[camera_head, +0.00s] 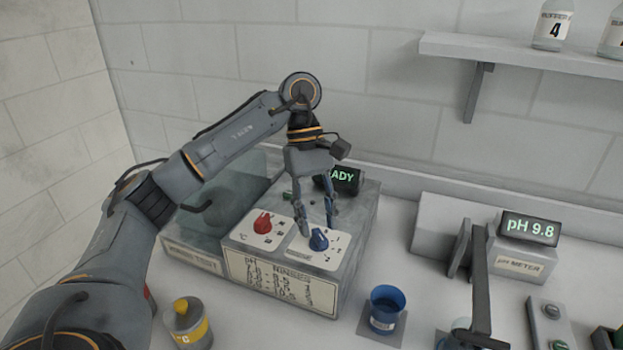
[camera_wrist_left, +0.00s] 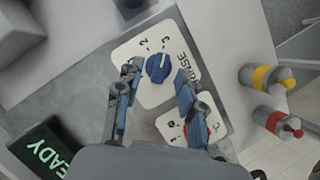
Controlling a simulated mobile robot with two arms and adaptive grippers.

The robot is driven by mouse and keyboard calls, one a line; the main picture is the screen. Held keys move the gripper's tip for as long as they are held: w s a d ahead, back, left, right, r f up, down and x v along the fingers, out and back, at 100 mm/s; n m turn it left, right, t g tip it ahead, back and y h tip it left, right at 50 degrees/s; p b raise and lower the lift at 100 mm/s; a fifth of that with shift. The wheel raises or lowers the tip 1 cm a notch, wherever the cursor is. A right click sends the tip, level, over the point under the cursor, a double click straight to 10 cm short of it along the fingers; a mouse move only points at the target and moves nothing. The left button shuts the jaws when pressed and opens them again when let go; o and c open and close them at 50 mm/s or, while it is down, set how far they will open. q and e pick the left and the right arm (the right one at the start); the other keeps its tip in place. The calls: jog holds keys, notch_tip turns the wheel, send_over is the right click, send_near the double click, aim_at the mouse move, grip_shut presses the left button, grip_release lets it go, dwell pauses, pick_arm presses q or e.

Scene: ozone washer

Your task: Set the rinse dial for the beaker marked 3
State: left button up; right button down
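The blue rinse dial (camera_head: 318,239) is on the sloped top panel of the grey washer (camera_head: 353,222). In the left wrist view the dial (camera_wrist_left: 158,67) sits on a white plate printed RINSE, with 2 and 3 beside it. Its white pointer mark seems turned toward the 3 side. My left gripper (camera_head: 317,229) points down over the dial. Its fingers (camera_wrist_left: 157,76) are open on either side of the dial, with gaps showing. Contact is not visible. A blue beaker (camera_head: 386,308) stands right of the washer; its label is unreadable. My right gripper is not in view.
A red dial (camera_head: 262,222) is left of the blue one. A display reading ADY (camera_head: 343,179) is behind my gripper. A yellow-banded bottle (camera_head: 188,324) stands in front; a pH meter (camera_head: 522,248) reads 9.8 at right. A shelf (camera_head: 520,53) is above.

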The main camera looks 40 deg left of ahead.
pick_arm(q)
jog(key=v, duration=1)
jog(key=shift+a, duration=0.15)
jog(key=shift+r, duration=0.1)
dwell(0.3)
